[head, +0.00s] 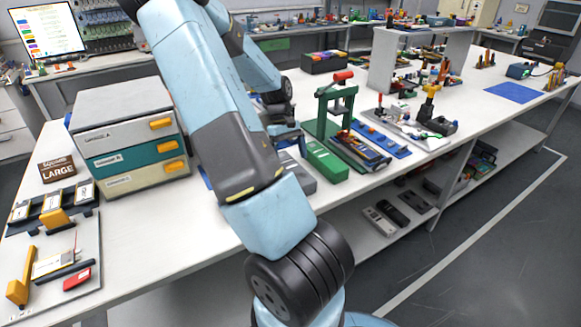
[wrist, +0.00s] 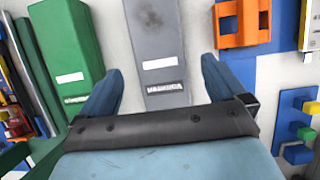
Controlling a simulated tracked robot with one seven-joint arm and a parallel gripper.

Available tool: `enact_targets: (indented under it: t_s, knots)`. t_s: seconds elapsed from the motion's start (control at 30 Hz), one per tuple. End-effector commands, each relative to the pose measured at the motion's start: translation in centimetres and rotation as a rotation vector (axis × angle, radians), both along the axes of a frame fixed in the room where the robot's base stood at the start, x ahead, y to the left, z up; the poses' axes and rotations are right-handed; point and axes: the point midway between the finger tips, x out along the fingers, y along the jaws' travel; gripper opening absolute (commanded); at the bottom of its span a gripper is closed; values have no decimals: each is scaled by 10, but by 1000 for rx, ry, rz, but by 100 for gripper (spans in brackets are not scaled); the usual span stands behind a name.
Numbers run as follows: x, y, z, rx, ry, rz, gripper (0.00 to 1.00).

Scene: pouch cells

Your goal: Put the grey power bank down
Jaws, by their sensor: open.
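The grey power bank (wrist: 165,45) is a long grey block with white labels, lying on the white table. It shows in the wrist view between the two blue fingers of my gripper (wrist: 163,68), with a gap on each side. My gripper is open and holds nothing. In the head view the power bank (head: 301,176) is partly hidden behind my arm.
A green block (wrist: 72,45) lies left of the power bank. An orange holder (wrist: 242,24) and blue parts are to the right. In the head view, a green press (head: 330,112) stands behind, and a drawer unit (head: 125,110) stands left.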

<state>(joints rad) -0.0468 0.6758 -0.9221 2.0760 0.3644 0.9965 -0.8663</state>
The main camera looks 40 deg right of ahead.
Motion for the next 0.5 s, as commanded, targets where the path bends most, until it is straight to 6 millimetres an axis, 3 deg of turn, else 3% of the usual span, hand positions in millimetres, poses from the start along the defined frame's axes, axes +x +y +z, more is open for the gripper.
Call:
enact_targets:
  t_s: [0.23, 0.5]
  knots:
    - [18, -4, 43, 0, -4, 2, 98]
    - [26, -6, 65, 0, -2, 1, 98]
